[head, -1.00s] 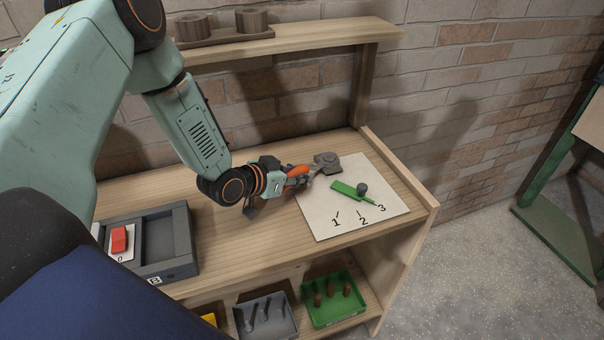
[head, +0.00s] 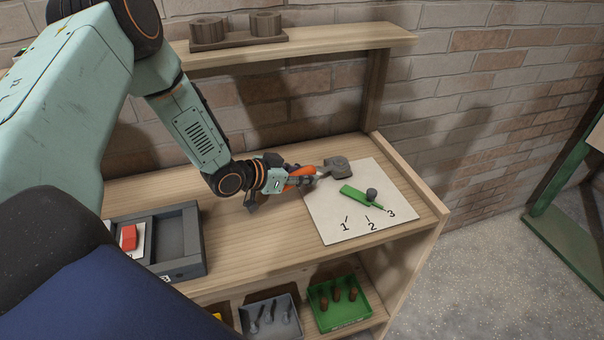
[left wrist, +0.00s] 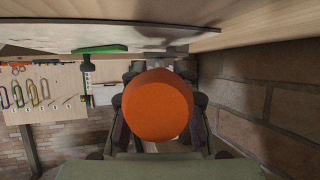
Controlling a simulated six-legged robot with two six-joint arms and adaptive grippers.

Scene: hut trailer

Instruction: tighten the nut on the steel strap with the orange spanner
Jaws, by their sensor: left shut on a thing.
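My left gripper (head: 287,177) is shut on the orange spanner (head: 302,171). Its orange handle (left wrist: 157,105) fills the middle of the left wrist view. The spanner's grey front end points right, towards a grey metal piece (head: 338,166) on the white board (head: 325,222). That piece may be the steel strap with its nut; I cannot make out the nut or whether the spanner touches it. A green bar (head: 353,193) with a dark knob lies beside it, its thin tip towards the 3. The bar also shows in the left wrist view (left wrist: 100,49). My right gripper is not in view.
The board, marked 1, 2, 3, lies on a wooden bench (head: 240,230). A grey tray (head: 180,240) with a red block stands at left. Grey (head: 285,325) and green (head: 345,312) bins sit below. A shelf and brick wall are behind; the bench top in front is clear.

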